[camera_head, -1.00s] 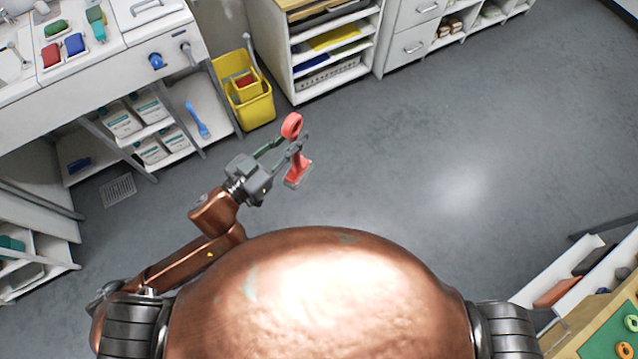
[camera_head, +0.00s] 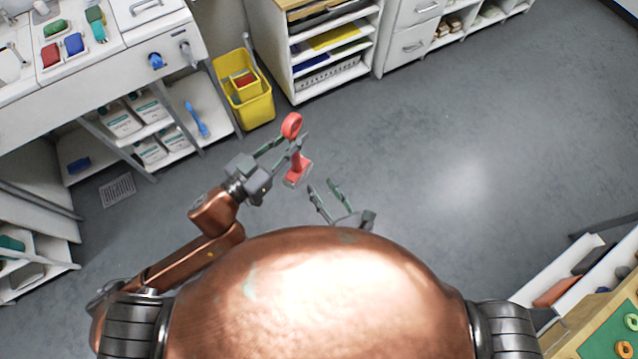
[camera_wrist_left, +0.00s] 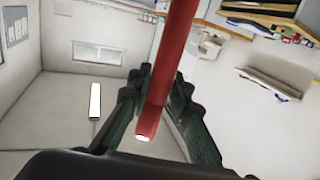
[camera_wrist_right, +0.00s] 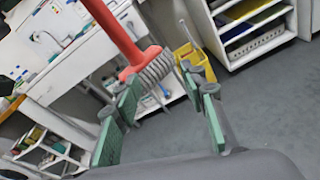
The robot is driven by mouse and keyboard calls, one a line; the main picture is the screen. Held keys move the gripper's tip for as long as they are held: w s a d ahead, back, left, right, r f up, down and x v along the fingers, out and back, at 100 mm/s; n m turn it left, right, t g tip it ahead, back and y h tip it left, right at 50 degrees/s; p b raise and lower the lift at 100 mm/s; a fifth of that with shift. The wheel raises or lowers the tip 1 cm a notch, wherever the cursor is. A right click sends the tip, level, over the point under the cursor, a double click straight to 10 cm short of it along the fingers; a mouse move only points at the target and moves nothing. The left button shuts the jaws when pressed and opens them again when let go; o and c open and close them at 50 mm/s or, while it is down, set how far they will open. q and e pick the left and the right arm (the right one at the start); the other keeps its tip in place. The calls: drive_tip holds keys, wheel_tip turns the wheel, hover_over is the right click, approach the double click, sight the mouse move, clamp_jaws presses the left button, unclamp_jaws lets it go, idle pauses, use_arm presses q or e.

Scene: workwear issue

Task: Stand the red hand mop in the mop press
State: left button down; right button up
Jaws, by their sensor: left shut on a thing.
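The red hand mop (camera_head: 297,168) is in my left gripper (camera_head: 289,143), which is shut on its handle above the open floor. A red ring shows at the handle's upper end and the head hangs below. The red handle (camera_wrist_left: 176,55) crosses between the fingers in the left wrist view. In the right wrist view the mop's grey strands (camera_wrist_right: 152,68) show ahead of my right gripper (camera_wrist_right: 170,98), which is open and empty. The right gripper (camera_head: 327,192) is below and right of the mop head. The yellow bucket (camera_head: 258,110) with what looks like the mop press (camera_head: 247,92) stands beyond, apart from the mop.
A white sink counter (camera_head: 100,85) with shelves stands at the left. A white shelf unit (camera_head: 300,85) stands right of the bucket. A table (camera_head: 590,345) and shelves are at the lower right. The grey floor (camera_head: 430,170) in the middle is clear.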

sight(296, 153)
use_arm(q)
drive_tip(key=shift+r, duration=0.1)
use_arm(e)
drive_tip(key=s+a+r+n+t+y, duration=0.1)
drive_tip(key=s+r+n+y, duration=0.2)
drive_tip(key=r, duration=0.8)
drive_tip(key=shift+n+h, duration=0.4)
drive_tip(key=shift+h, duration=0.3)
drive_tip(key=x, duration=1.1)
drive_tip(key=shift+w+a+r, duration=0.25)
drive_tip(key=shift+a, duration=0.1)
drive_tip(key=shift+c, duration=0.6)
drive_tip(key=shift+s+a, duration=0.1)
clamp_jaws()
use_arm(q)
drive_tip(key=c, duration=1.7)
unclamp_jaws()
